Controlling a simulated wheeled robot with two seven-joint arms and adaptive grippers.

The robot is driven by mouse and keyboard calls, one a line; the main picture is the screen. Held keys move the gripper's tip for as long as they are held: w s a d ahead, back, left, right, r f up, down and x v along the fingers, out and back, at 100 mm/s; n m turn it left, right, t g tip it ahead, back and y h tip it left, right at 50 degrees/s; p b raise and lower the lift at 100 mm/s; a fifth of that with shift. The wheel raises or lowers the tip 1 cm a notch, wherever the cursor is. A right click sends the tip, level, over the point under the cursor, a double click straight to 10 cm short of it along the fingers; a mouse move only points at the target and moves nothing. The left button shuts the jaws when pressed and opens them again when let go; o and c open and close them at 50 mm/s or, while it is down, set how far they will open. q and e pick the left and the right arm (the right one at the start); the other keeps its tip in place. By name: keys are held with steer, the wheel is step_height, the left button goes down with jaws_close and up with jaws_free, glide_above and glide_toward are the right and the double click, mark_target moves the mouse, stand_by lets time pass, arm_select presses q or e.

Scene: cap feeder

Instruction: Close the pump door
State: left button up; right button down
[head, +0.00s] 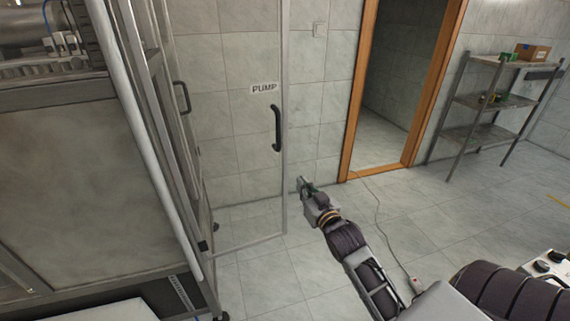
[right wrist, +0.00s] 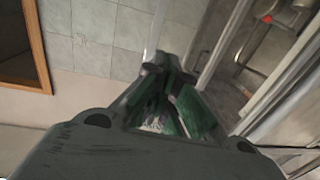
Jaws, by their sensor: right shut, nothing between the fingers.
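The pump door (head: 235,165) is a clear panel with a metal frame and a "PUMP" label (head: 264,88). It stands out from the machine at an angle and looks open. Its black handle (head: 277,128) is near its free edge. My right gripper (head: 304,187) is just right of that edge, lower in the picture than the handle. I cannot tell whether it touches the door. In the right wrist view its green-lined fingers (right wrist: 165,85) are shut and empty, with a metal frame post beyond them. My left gripper is out of view.
The machine (head: 90,190) fills the left side, with another dark handle (head: 181,97) on it. A wooden-framed doorway (head: 356,95) and a metal shelf (head: 493,98) stand behind. A cable (head: 377,215) lies on the otherwise open tiled floor (head: 275,275).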

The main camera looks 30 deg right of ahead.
mark_target(282, 158)
steer(key=shift+w, duration=0.1)
steer(key=shift+w+d+p, duration=0.3)
steer(key=shift+w+p, duration=0.15)
steer(key=shift+w, duration=1.85)
steer(key=shift+w+d+p, duration=0.3)
steer(key=shift+w+p, duration=0.1)
steer(key=shift+w, duration=1.85)
steer(key=shift+w+d+p, duration=0.3)
steer(key=shift+w+p, duration=0.15)
steer(key=shift+w, duration=1.85)
steer(key=shift+w, duration=0.2)
